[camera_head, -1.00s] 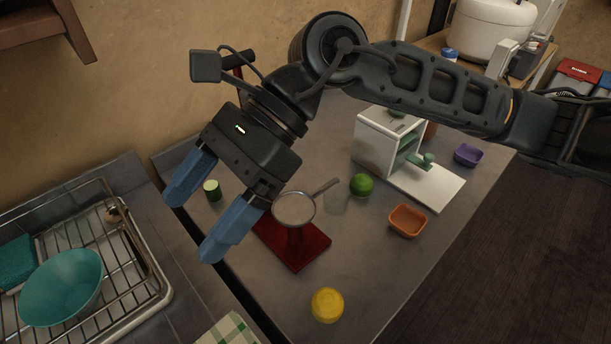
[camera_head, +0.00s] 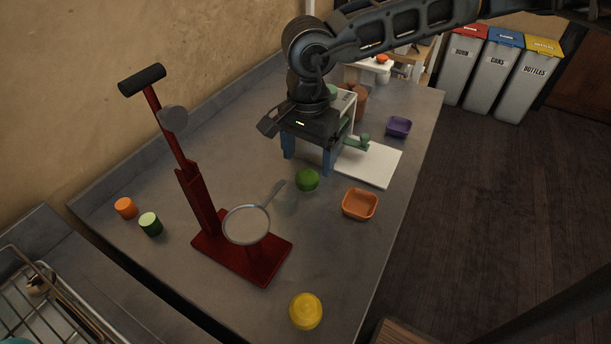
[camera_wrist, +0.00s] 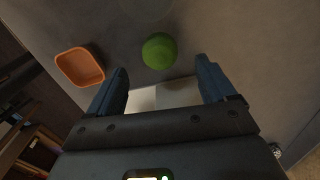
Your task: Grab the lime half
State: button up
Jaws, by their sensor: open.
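The lime half (camera_head: 307,180) is a green dome on the grey counter, between the red press and the white board. It also shows in the wrist view (camera_wrist: 159,51), just beyond the fingertips and between their lines. My gripper (camera_head: 308,165) is open and empty, with its blue fingers pointing down behind the lime half in the head view. In the wrist view the two fingers (camera_wrist: 163,75) stand apart and do not touch the lime half. How high the fingertips are above the counter I cannot tell.
A red press (camera_head: 240,262) with a round strainer (camera_head: 246,225) stands left of the lime half. An orange bowl (camera_head: 360,204) is at right, a white board (camera_head: 370,164) behind it. A yellow piece (camera_head: 306,311) lies in front. A purple bowl (camera_head: 398,127) stands farther back.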

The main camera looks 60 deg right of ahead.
aim_at(307, 170)
jog(key=shift+a+f+p, duration=0.15)
jog(key=shift+f+p, duration=0.2)
jog(key=shift+f, duration=2)
jog(key=shift+c, duration=0.2)
jog(key=c, duration=1.1)
jog(key=shift+r, duration=0.1)
